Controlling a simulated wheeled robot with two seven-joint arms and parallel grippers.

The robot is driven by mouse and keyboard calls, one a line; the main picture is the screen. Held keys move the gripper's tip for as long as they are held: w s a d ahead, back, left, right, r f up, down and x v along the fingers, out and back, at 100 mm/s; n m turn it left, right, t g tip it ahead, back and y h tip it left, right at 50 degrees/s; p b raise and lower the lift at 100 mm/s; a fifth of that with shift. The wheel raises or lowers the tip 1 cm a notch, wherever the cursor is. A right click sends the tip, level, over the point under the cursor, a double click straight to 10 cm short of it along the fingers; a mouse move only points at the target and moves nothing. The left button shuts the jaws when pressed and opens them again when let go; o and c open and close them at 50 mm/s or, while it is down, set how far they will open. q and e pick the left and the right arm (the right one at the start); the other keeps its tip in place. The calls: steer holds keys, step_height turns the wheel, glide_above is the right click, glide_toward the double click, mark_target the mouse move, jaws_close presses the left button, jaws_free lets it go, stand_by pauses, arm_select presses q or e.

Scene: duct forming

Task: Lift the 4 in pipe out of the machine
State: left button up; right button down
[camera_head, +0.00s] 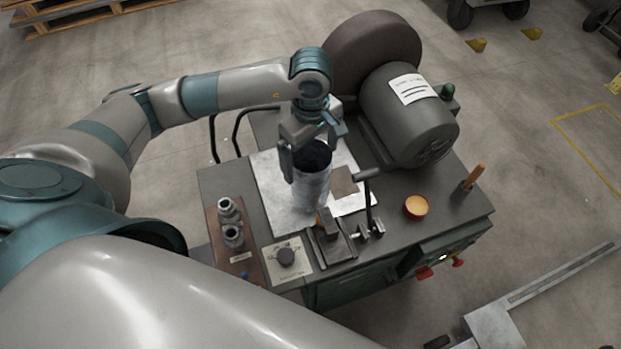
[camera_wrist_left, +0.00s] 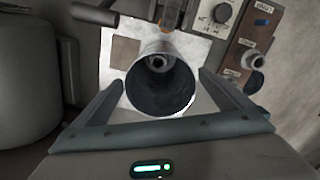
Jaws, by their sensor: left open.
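The pipe (camera_head: 312,186) is a grey metal cylinder standing upright on the machine (camera_head: 222,183), with a dark open top. In the left wrist view I look down into the pipe (camera_wrist_left: 160,84), and a small round fitting shows inside it. My left gripper (camera_head: 312,158) is over the pipe's top in the head view. Its two fingers (camera_wrist_left: 160,100) are open, one on each side of the pipe, with a gap visible at each side. Whether a finger touches the wall I cannot tell. My right gripper is not in view.
A large grey motor (camera_head: 410,115) and a dark round wheel (camera_head: 372,50) stand behind the pipe. A lever (camera_head: 368,200) and clamp stand close at its right front. Two metal fittings (camera_head: 231,222) and a dial (camera_head: 286,257) are at the left front. An orange-filled cup (camera_head: 415,207) sits to the right.

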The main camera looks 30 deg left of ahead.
mark_target(312, 163)
arm_select(q)
step_height(312, 163, down, 5)
steer(key=p, duration=0.2)
steer(key=shift+a+r+p, duration=0.1)
steer(key=shift+r+p, duration=0.1)
steer(key=shift+p, duration=0.15)
steer(key=shift+w, duration=0.1)
steer(key=c, duration=1.9)
steer(key=shift+o, duration=0.2)
steer(key=shift+r, duration=0.1)
steer(key=shift+r, duration=0.1)
